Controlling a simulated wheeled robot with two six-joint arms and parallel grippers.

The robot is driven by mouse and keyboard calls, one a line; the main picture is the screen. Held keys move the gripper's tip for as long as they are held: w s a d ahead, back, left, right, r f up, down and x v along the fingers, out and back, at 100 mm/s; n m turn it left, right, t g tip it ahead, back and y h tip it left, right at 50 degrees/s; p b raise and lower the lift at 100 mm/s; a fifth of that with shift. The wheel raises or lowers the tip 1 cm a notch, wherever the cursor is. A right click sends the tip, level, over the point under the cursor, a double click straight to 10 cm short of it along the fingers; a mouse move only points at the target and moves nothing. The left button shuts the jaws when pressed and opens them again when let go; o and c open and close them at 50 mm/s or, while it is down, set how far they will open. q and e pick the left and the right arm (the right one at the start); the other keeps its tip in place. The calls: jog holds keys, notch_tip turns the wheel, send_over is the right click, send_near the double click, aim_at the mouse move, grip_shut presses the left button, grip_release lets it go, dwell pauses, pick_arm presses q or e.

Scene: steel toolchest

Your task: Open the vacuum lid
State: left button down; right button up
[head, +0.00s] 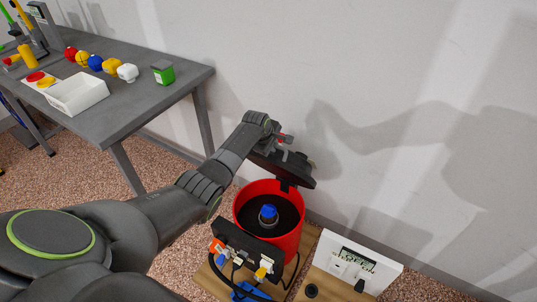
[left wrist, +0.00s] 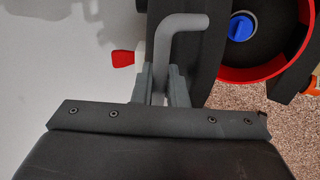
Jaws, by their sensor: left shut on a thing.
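The red vacuum (head: 240,207) stands on a wooden board on the floor, and its round top is open. Its black lid (head: 298,172) is raised at the back rim, tilted up towards the wall. Inside the drum a blue-capped part (head: 268,212) shows, also seen in the left wrist view (left wrist: 241,27). My left gripper (head: 280,152) is up at the lid. In the left wrist view its fingers (left wrist: 160,85) are shut on the grey bent lid handle (left wrist: 178,24). A red tab (left wrist: 123,58) shows beside the handle. My right gripper is not in view.
A black panel (head: 245,245) with plugs and cables is at the vacuum's front. A white panel (head: 365,262) stands to its right. A grey table (head: 135,60) with a white tray (head: 78,98) and several coloured objects is at left. The wall is close behind the lid.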

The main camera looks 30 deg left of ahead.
pick_arm(q)
jog(key=shift+w+r, duration=0.2)
jog(key=shift+w, duration=0.3)
jog(key=shift+w+r, duration=0.2)
jog(key=shift+w, duration=0.3)
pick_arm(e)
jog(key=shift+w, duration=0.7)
pick_arm(q)
jog(key=shift+d, duration=0.1)
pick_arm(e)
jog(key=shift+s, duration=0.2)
pick_arm(q)
jog(key=c, duration=1.8)
grip_release()
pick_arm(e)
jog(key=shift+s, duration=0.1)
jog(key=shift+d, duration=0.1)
pick_arm(q)
jog(key=shift+s, duration=0.1)
